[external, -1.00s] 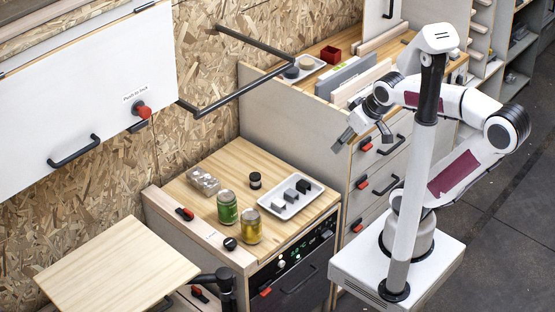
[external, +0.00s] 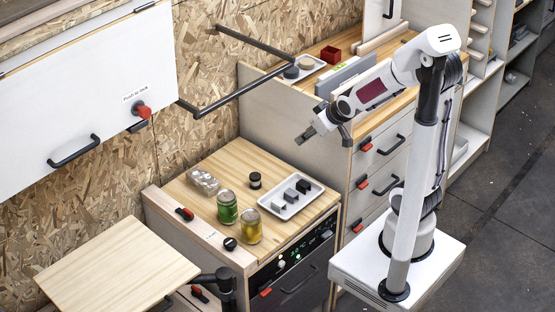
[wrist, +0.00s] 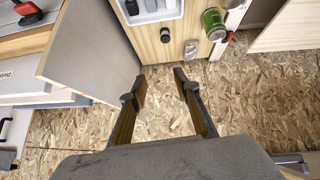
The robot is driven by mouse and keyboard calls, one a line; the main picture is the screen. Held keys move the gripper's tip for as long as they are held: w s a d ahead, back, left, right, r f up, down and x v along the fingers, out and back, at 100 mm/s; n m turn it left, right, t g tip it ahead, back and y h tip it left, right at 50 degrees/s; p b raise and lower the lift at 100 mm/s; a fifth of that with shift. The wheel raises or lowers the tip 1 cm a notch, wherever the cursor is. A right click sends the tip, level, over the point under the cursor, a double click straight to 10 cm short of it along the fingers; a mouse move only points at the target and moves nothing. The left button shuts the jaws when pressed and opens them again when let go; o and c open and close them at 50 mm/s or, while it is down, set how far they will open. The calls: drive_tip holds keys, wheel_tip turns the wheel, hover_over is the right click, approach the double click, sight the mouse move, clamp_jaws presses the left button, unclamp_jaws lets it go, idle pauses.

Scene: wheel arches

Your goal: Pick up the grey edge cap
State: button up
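A white tray (external: 268,204) on the wooden counter holds a row of three small caps. The cap at the left end (external: 278,205) is light grey, the middle cap (external: 291,195) is darker grey, and the cap at the right end (external: 303,186) is near black. In the wrist view the tray (wrist: 158,17) is cut off by the top edge, with the caps partly in sight. My gripper (external: 325,138) is raised above and to the right of the tray, well apart from it. In the wrist view my gripper (wrist: 160,81) is open with nothing between its fingers.
A green can (external: 227,207), a yellow jar (external: 251,226), a clear package (external: 203,182) and a small black round piece (external: 255,180) stand around the tray. A tall grey side panel (external: 290,125) rises behind the counter's right side. The air above the tray is clear.

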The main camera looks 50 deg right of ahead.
drive_tip(key=w+d+f+t, duration=0.1)
drive_tip(key=w+d+f, duration=0.1)
drive_tip(key=w+f, duration=0.4)
drive_tip(key=t, duration=0.1)
hover_over(287, 191)
drive_tip(key=s, duration=0.2)
wheel_tip(287, 191, down, 8)
drive_tip(key=shift+n+t+y, duration=0.4)
drive_tip(key=shift+t, duration=0.4)
drive_tip(key=f, duration=0.7)
drive_tip(key=shift+s+f, duration=0.1)
drive_tip(key=shift+s, duration=0.25)
drive_tip(key=shift+m+t, duration=0.4)
drive_tip(key=shift+t, duration=0.3)
drive_tip(key=s+f, duration=0.2)
drive_tip(key=f, duration=0.1)
drive_tip(key=s+f, duration=0.1)
drive_tip(key=f, duration=0.1)
drive_tip(key=shift+s+f, duration=0.2)
drive_tip(key=shift+s+f+t, duration=0.3)
drive_tip(key=shift+s+f, duration=0.15)
drive_tip(key=shift+s, duration=0.2)
drive_tip(key=shift+w, duration=0.1)
drive_tip(key=shift+x, duration=1.25)
drive_tip(key=shift+w, duration=0.1)
